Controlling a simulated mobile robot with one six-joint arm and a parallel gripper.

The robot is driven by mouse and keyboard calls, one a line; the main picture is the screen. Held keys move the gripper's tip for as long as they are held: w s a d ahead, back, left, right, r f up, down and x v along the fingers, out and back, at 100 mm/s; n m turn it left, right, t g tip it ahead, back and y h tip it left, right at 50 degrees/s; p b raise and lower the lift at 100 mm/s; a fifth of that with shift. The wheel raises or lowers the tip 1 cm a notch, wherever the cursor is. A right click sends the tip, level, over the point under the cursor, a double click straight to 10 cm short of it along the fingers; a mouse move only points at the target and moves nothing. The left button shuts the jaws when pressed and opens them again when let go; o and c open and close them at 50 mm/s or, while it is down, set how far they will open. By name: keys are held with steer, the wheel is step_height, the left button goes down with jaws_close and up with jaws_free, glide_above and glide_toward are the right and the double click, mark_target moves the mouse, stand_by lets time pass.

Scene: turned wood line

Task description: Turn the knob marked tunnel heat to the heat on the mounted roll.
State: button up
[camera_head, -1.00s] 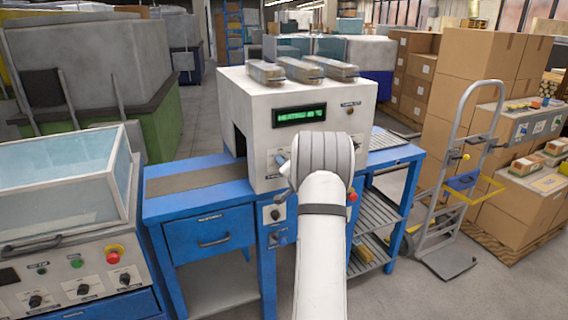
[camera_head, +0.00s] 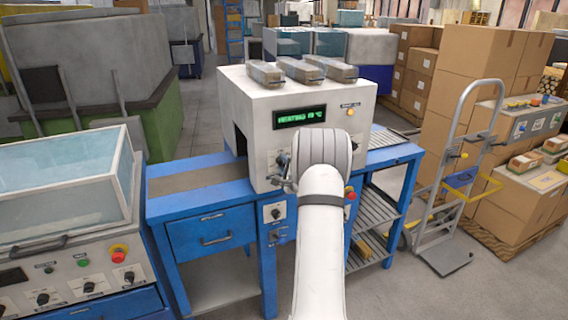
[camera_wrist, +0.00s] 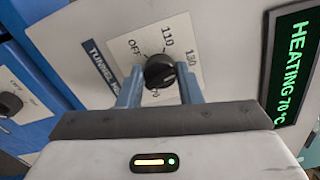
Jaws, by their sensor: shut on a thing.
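The black tunnel heat knob (camera_wrist: 158,71) is on the white front of the tunnel machine (camera_head: 255,105). Its dial plate (camera_wrist: 181,40) shows OFF, 110 and 130; another mark is partly hidden by the knob and fingers. My gripper (camera_wrist: 160,88) is shut on the knob, one blue-grey finger on each side. I cannot tell for sure which mark the knob points to. The green display (camera_wrist: 296,65) reads HEATING 70 °C; it also shows in the head view (camera_head: 300,115). I cannot make out a mounted roll or its heat marking.
Another knob (camera_wrist: 10,104) sits on a lower panel at the left in the wrist view. A red button (camera_head: 349,192) is right of my arm. Several wrapped packs (camera_head: 302,69) lie on the machine top. A hand truck (camera_head: 455,150) stands at the right.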

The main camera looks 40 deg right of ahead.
steer(key=shift+m+p, duration=0.3)
steer(key=shift+m, duration=0.8)
steer(key=shift+f, duration=0.1)
steer(key=o, duration=1)
steer(key=shift+s, duration=0.15)
steer(key=b+v, duration=0.1)
steer(key=v, duration=0.6)
steer(key=shift+s+a, duration=0.1)
steer(key=shift+s, duration=0.2)
